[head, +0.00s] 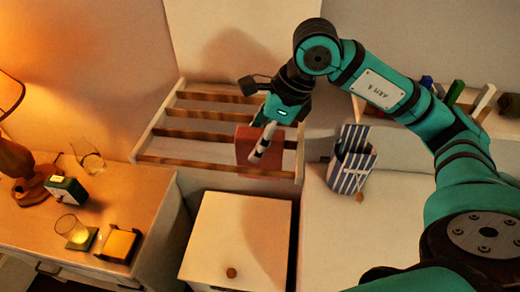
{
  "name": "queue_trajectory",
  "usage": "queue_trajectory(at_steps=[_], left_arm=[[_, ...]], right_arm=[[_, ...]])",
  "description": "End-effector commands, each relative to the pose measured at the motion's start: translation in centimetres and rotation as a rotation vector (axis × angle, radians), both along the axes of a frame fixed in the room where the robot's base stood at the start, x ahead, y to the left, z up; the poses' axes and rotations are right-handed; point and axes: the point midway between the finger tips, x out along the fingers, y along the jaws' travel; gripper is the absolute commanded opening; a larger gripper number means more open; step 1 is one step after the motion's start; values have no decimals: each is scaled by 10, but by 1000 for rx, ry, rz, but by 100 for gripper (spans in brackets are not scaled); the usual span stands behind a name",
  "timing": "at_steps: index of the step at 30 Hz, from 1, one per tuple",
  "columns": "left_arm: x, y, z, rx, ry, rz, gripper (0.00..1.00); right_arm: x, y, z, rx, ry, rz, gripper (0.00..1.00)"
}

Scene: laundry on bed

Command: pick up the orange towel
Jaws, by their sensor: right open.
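The towel (244,145), a reddish-orange cloth, hangs over the bars of a slatted wooden rack, near its right end. My right gripper (263,146) points down in front of the towel, its fingers overlapping the cloth in the picture. It is open, and no cloth shows held in it. I cannot tell whether the fingers touch the towel. Part of the towel is hidden behind the gripper. My left gripper is not in view.
The rack (158,138) stands against the wall. A blue-striped bag (347,170) is right of it, below a shelf with small items. A white cabinet (237,238) is in front. The left desk holds a lamp (15,160), glasses (92,160), clock (66,190), drinking glass (72,230) and orange-yellow box (119,244).

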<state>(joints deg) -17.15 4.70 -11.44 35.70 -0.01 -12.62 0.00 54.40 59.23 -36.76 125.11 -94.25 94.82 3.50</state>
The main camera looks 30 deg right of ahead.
Motion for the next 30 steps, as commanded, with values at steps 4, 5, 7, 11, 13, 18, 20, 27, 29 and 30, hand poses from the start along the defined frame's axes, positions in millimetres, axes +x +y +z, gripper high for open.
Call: queue_trajectory(at_steps=[4, 5, 7, 11, 13, 18, 20, 27, 29, 30], left_arm=[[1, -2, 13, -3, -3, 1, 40], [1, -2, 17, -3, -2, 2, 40], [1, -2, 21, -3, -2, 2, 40], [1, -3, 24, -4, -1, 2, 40], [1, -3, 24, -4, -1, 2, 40], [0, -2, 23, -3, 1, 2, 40], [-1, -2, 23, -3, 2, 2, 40], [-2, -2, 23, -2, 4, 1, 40], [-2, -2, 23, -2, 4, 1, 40], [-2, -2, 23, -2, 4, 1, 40]], right_arm=[[5, 1, -14, -1, 9, -2, 67], [7, 2, -18, 1, 9, -1, 67], [11, 3, -29, 1, 7, 0, 67], [15, 8, -44, 1, 4, -1, 67], [15, 9, -47, 0, 3, 0, 67], [16, 9, -49, 0, 2, -1, 67], [16, 9, -49, 0, 2, -1, 65], [16, 9, -48, 0, 2, -1, 33], [16, 9, -48, 0, 2, -1, 25], [16, 9, -48, 0, 2, -1, 20]])
